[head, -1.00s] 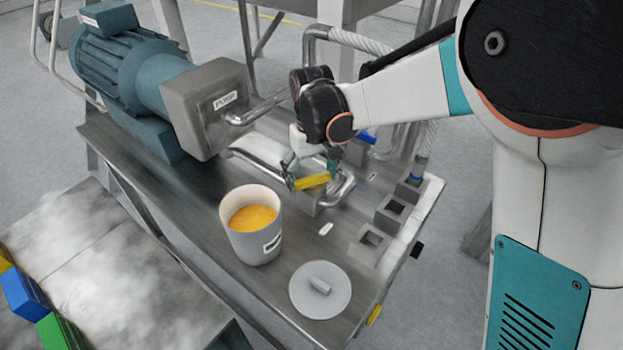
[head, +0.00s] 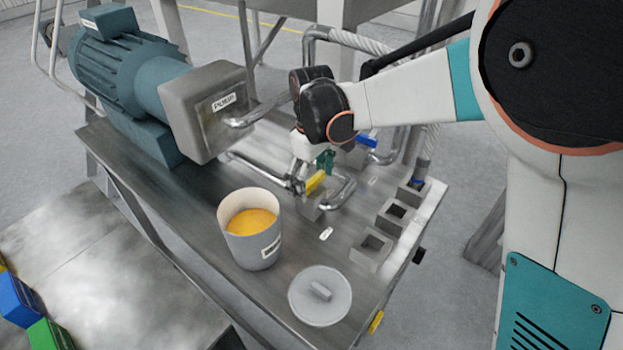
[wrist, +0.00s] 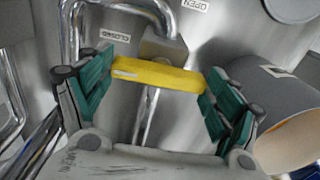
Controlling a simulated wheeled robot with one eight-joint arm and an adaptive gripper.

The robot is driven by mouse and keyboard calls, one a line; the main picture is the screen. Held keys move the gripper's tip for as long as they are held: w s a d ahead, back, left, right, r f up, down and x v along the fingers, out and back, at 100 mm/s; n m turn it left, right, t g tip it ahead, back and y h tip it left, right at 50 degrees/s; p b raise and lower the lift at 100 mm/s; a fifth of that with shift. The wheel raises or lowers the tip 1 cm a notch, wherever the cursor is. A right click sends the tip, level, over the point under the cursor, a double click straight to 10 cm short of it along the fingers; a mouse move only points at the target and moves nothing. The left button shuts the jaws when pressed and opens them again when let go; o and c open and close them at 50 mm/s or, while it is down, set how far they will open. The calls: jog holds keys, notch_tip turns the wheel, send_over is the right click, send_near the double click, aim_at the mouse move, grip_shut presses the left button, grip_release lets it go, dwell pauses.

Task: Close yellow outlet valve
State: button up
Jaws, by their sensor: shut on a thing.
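The yellow valve handle (wrist: 158,75) lies between the two green-padded fingers of my gripper (wrist: 157,80), one finger at each end. It sits by a grey metal valve block (wrist: 165,47) on a bent steel pipe. A CLOSED label (wrist: 115,36) is at the handle's upper left, and an OPEN label (wrist: 195,5) is farther up and right. In the head view the yellow handle (head: 316,182) shows below my gripper (head: 311,172), which partly hides the valve.
A grey pot (head: 250,240) of orange contents stands left of the valve, with a round lid (head: 320,295) in front. Square metal holders (head: 372,249) line the right edge. A blue handle (head: 366,141) is behind my gripper. The teal pump (head: 125,60) stands at the back left.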

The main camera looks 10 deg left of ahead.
aim_at(312, 181)
dwell(0.3)
jog(key=o, duration=1)
jog(key=shift+r, duration=0.1)
notch_tip(312, 181, up, 12)
jog(key=shift+f, duration=0.1)
